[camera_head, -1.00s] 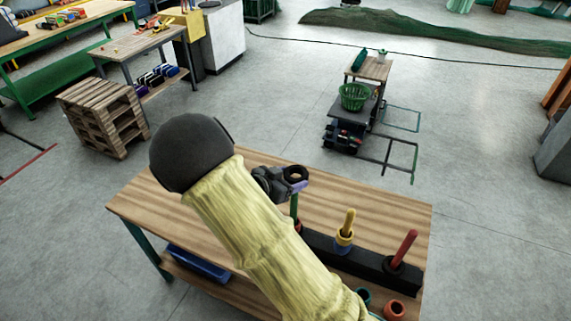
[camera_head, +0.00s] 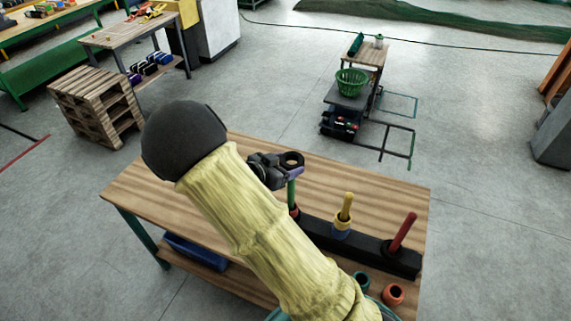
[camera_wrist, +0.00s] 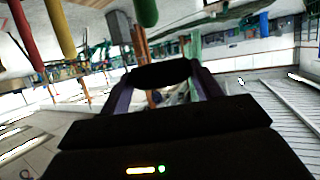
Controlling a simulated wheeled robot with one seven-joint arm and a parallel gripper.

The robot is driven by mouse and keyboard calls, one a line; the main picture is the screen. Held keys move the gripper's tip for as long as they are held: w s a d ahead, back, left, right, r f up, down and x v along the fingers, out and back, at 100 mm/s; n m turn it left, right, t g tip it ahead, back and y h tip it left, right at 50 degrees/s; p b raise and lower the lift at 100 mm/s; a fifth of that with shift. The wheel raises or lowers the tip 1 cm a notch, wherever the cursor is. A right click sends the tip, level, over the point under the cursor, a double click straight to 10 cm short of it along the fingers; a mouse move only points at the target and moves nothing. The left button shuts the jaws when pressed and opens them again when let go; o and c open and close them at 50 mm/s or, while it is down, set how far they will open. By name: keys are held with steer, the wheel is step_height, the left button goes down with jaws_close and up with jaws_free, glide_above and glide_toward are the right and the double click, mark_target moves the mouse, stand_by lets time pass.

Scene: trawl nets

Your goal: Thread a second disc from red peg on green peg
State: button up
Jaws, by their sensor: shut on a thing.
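My gripper (camera_head: 288,168) is shut on a black disc (camera_head: 291,158), held level at the top of the green peg (camera_head: 291,192). In the wrist view the disc (camera_wrist: 160,74) sits between my purple fingers, and the green peg's tip (camera_wrist: 147,14) shows apart from it. The disc does not appear to be around the peg. A reddish disc (camera_head: 294,210) is at the green peg's base. The red peg also shows in the wrist view (camera_wrist: 25,34).
A yellow peg (camera_head: 347,204) with yellow and blue discs stands between them on the black base (camera_head: 320,235). A teal ring (camera_head: 362,280) and an orange ring (camera_head: 393,294) lie near the wooden bench's (camera_head: 165,195) front right. My arm hides part of the bench.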

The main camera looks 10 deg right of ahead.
steer(key=shift+f+b, duration=1.4)
steer(key=shift+f, duration=0.2)
steer(key=shift+f+b, duration=0.7)
steer(key=shift+f, duration=0.6)
steer(key=o, duration=1.1)
steer(key=b+v, duration=0.2)
steer(key=v, duration=1.5)
steer(key=shift+s+a, duration=0.15)
steer(key=shift+a, duration=0.1)
